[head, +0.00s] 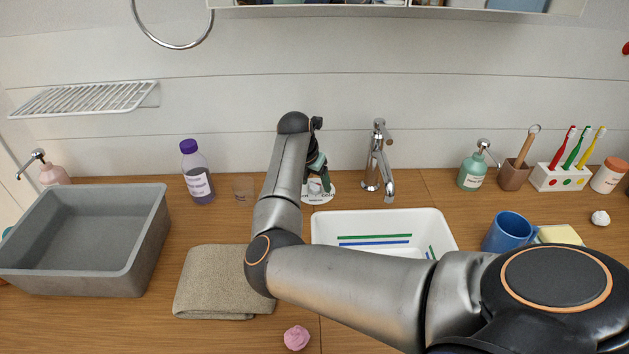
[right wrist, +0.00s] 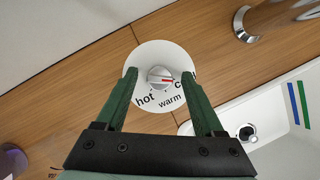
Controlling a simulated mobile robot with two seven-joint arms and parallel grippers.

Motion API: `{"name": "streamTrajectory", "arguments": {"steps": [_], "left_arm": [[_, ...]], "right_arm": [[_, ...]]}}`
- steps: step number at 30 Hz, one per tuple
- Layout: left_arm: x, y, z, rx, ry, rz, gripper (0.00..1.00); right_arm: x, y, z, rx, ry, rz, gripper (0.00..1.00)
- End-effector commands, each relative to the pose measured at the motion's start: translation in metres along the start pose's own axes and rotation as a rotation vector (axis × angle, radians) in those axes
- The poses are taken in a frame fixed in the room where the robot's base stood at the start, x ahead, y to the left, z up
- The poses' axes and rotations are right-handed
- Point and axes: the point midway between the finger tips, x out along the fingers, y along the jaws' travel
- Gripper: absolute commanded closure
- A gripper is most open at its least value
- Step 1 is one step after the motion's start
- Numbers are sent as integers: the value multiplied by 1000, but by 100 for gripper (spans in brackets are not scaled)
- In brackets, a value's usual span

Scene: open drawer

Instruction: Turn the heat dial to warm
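The heat dial (right wrist: 160,77) is a grey knob on a round white plate (right wrist: 147,54) lettered "hot", "warm" and a word starting with "c", partly hidden by a finger. Its red pointer points right, towards the "c" word. In the head view the white plate (head: 318,198) lies at the back of the counter, left of the tap, partly hidden by my gripper. My right gripper (right wrist: 160,74) is open, pointing down, with one green finger on each side of the knob; gaps show between fingers and knob. My left gripper is not in view.
The chrome tap (head: 378,160) stands just right of the dial, behind the white sink (head: 440,228). A folded towel (head: 212,280) and a grey basin (head: 150,240) lie nearer left.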

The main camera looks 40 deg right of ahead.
Motion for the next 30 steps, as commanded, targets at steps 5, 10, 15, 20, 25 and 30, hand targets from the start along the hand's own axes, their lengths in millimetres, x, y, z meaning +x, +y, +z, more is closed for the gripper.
{"name": "streamTrajectory", "arguments": {"steps": [5,10,15,20,25,30], "left_arm": [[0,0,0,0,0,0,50],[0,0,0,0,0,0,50],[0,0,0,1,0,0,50],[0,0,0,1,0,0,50],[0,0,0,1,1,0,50],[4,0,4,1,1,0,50]], "right_arm": [[0,0,0,0,0,0,51],[0,0,0,-1,0,0,70],[0,0,0,-1,0,0,89],[0,0,0,-1,0,0,100],[0,0,0,1,0,-1,100],[1,0,-1,23,0,-10,100]]}}
